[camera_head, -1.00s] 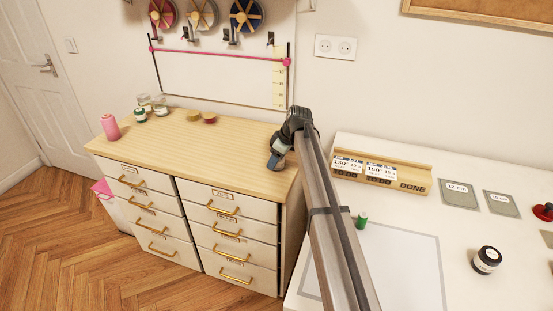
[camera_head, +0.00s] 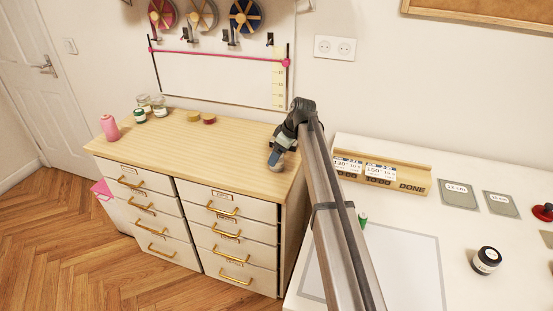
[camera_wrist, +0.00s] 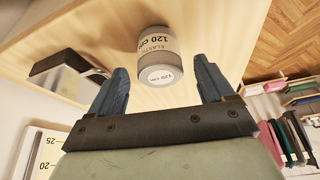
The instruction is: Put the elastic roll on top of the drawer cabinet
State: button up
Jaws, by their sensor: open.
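The elastic roll (camera_wrist: 158,55) is a pale cylinder with a label reading "ELASTIC 120 cm". In the wrist view it stands on the wooden top of the drawer cabinet (camera_wrist: 205,30). My gripper (camera_wrist: 160,70) is open, with one blue finger on each side of the roll's near end. I see a gap between the roll and each finger. In the head view my gripper (camera_head: 276,158) is low over the right end of the cabinet's top (camera_head: 235,145). The roll cannot be told apart from the gripper there.
A pink spool (camera_head: 110,127), jars (camera_head: 158,104) and two small round pieces (camera_head: 201,117) stand on the cabinet's left and back parts. The wall lies behind. A white table (camera_head: 410,225) with a wooden card holder (camera_head: 410,176) and a dark jar (camera_head: 486,260) is at right.

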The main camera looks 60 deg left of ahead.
jog(key=v, duration=0.8)
jog(key=shift+r, duration=0.4)
